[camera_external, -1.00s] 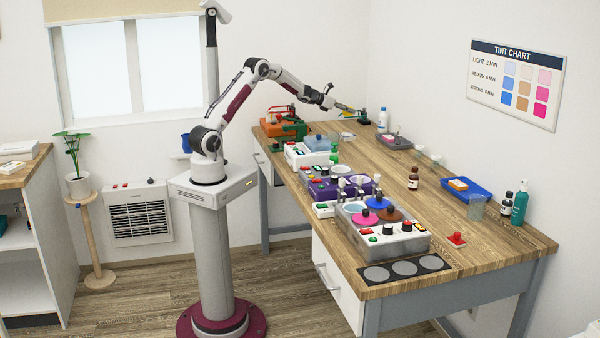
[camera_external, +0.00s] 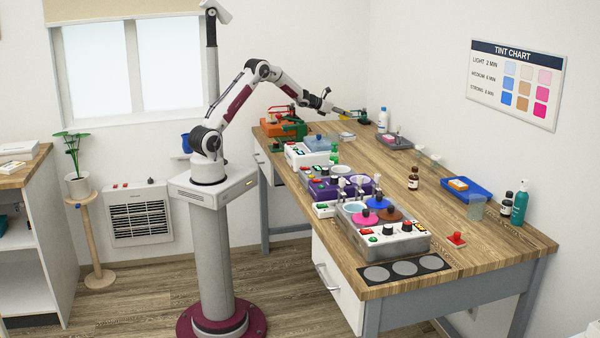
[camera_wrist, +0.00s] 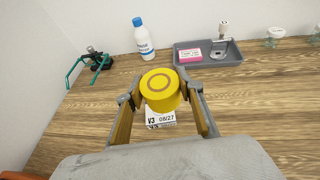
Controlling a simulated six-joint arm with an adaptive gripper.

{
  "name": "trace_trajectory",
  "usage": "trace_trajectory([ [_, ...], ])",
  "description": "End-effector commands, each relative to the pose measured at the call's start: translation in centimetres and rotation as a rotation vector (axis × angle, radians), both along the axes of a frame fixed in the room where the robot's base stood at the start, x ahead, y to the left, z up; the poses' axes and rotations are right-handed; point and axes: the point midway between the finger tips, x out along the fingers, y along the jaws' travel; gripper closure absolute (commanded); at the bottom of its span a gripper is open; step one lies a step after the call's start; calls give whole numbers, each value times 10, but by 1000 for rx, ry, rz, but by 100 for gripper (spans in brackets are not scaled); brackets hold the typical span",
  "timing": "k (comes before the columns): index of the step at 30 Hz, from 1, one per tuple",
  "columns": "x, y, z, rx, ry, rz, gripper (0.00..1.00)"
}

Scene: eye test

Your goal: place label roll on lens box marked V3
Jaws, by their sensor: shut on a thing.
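The label roll (camera_wrist: 160,90) is a yellow disc-like roll with a ring on its top. In the wrist view my gripper (camera_wrist: 160,98) is shut on it, one finger on each side. The lens box (camera_wrist: 161,119) shows white just under the roll, with "V3" and "08/27" on it. The roll hides part of its top, and I cannot tell whether the two touch. In the external view my gripper (camera_external: 350,110) is over the back of the bench, above the small pale lens box (camera_external: 347,135).
A white bottle with a blue cap (camera_wrist: 143,38), a green-armed holder (camera_wrist: 95,62) and a grey tray (camera_wrist: 208,53) with a pink box stand behind. An orange device (camera_external: 280,130) stands to the left. Bare wood (camera_wrist: 270,100) lies to the right in the wrist view.

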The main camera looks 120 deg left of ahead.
Motion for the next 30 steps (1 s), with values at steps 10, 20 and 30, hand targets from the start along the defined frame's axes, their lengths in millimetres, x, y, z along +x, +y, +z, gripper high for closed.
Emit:
trace_trajectory([
  [10, 0, 0, -43, -3, 1, -1, 85],
  [20, 0, 0, -57, 2, 1, -2, 85],
  [30, 0, 0, -66, -2, 0, 0, 85],
])
